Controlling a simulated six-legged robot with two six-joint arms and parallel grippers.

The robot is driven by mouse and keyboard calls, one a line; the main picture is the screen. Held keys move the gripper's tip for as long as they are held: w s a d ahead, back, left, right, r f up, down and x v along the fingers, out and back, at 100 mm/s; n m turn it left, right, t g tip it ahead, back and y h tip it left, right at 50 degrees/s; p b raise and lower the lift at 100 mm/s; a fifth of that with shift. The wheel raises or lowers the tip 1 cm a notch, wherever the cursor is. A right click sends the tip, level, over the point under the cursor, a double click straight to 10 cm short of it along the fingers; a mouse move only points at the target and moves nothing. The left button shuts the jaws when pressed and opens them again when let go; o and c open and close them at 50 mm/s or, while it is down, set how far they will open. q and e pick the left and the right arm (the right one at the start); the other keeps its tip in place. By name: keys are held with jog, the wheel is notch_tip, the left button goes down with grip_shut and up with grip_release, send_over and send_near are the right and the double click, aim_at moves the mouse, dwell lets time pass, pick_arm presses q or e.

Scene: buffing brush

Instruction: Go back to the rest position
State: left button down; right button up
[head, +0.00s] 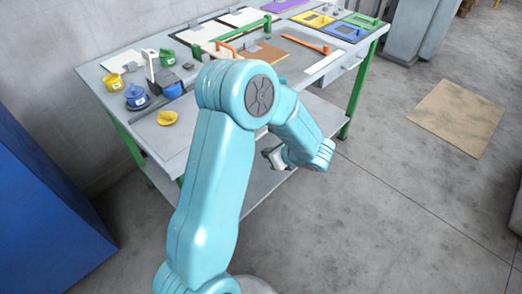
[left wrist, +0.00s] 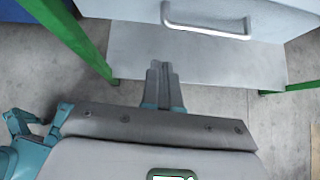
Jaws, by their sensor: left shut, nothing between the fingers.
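My left arm stands in the middle of the head view, its elbow raised in front of the workbench (head: 146,125). My left gripper (head: 271,158) shows partly beyond the forearm, below the level of the bench top and near its front side. In the left wrist view the two grey fingers (left wrist: 163,88) are together with nothing between them. They point toward the bench's lower shelf (left wrist: 200,62) and touch nothing that I can see. My right gripper is not in view.
On the bench are a yellow cup (head: 113,82), a blue cup (head: 136,97), a yellow dish (head: 167,118) and coloured trays (head: 345,32). Green legs (head: 358,88) carry it. A blue cabinet (head: 40,215) stands at left. Open floor with a cardboard sheet (head: 458,117) lies at right.

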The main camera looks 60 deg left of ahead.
pick_arm(q)
jog(key=s+v, duration=0.1)
jog(key=v, duration=0.5)
jog(key=s+d+f+n+h+p, duration=0.2)
jog(key=d+f+n, duration=0.4)
jog(key=d, duration=0.4)
jog(key=s+d+f+n+t+h+p, duration=0.1)
jog(key=s+d+f+n+h, duration=0.3)
jog(key=d, duration=0.5)
jog(key=s+d+f+n+t+h+p, duration=0.1)
jog(key=s+d+f+n+h+p, duration=0.1)
jog(key=d+f+n+h, duration=0.5)
jog(key=shift+s+d+f+n+h+p, duration=0.3)
jog(key=shift+s+d+n+p, duration=0.15)
jog(key=shift+d, duration=1.45)
